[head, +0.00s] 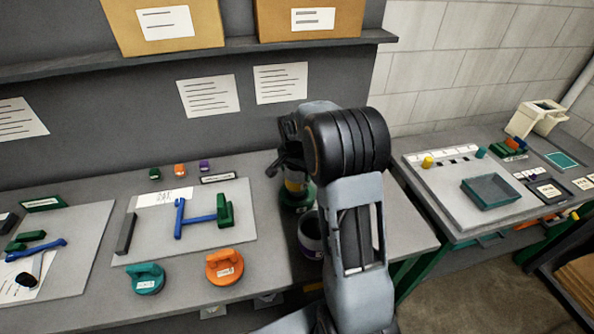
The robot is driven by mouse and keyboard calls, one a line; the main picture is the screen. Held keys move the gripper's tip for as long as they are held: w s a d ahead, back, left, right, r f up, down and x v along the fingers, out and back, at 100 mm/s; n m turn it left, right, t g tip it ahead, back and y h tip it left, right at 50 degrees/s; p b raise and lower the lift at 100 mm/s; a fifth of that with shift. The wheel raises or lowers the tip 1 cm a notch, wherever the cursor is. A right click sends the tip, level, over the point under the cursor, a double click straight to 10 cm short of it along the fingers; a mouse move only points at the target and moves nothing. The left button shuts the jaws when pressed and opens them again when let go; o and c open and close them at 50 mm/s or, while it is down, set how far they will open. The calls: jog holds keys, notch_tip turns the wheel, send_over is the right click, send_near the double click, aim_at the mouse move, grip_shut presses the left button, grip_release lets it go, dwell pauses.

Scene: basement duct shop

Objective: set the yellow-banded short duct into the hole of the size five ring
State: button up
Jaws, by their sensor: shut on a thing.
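My gripper (288,170) is above the right part of the grey bench, partly hidden behind my arm. It is shut on the yellow-banded short duct (294,186), of which only a small part shows below the fingers. A green round piece (296,203) is directly under the duct. I cannot tell whether the duct touches it or is inside it. A grey round piece with a purple band (309,240) and a dark opening stands nearer, partly covered by my arm. No size marking is readable on either, so I cannot tell which is the size five ring.
A teal clamp-like piece (147,279) and an orange one (225,267) lie at the bench front. A grey board (238,246) with blue and green tools is left of my gripper. A second table (442,198) with a dark tray (491,190) is at right.

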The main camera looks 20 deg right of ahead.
jog(key=shift+f, duration=0.25)
jog(key=shift+f+b, duration=1.55)
jog(key=shift+f, duration=0.2)
jog(key=shift+f, duration=0.15)
jog(key=o, duration=0.9)
jog(key=r, duration=0.4)
jog(key=a+r, duration=0.1)
jog(key=r, duration=0.4)
jog(key=s+r+b, duration=0.1)
jog(key=r, duration=0.3)
jog(key=shift+a+r, duration=0.2)
jog(key=shift+r, duration=0.2)
